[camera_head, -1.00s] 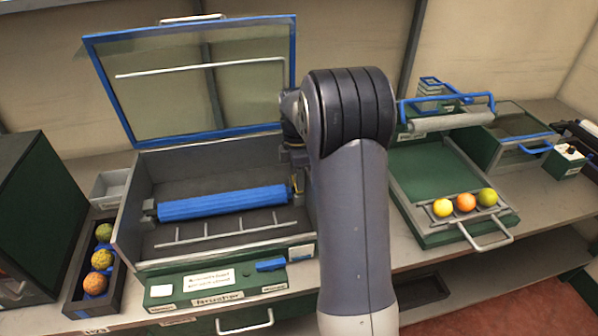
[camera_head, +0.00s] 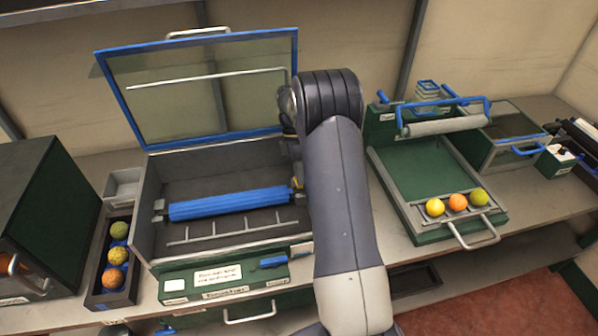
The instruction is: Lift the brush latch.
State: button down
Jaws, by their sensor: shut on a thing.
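The blue brush roller (camera_head: 228,203) lies across the inside of the grey open box (camera_head: 147,225), whose blue-framed clear lid (camera_head: 195,88) stands raised. A small yellow piece (camera_head: 297,183), seemingly the brush latch, shows at the roller's right end. My gripper (camera_head: 293,170) is at that end, mostly hidden behind my arm and shut on the yellow piece. The exact contact is hidden.
At right, a green tray station (camera_head: 413,165) holds three fruits behind a grey handle (camera_head: 474,238). My arm blocks the space between.

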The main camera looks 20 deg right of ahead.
jog(key=c, duration=1.3)
grip_release()
jog(key=shift+f, duration=0.1)
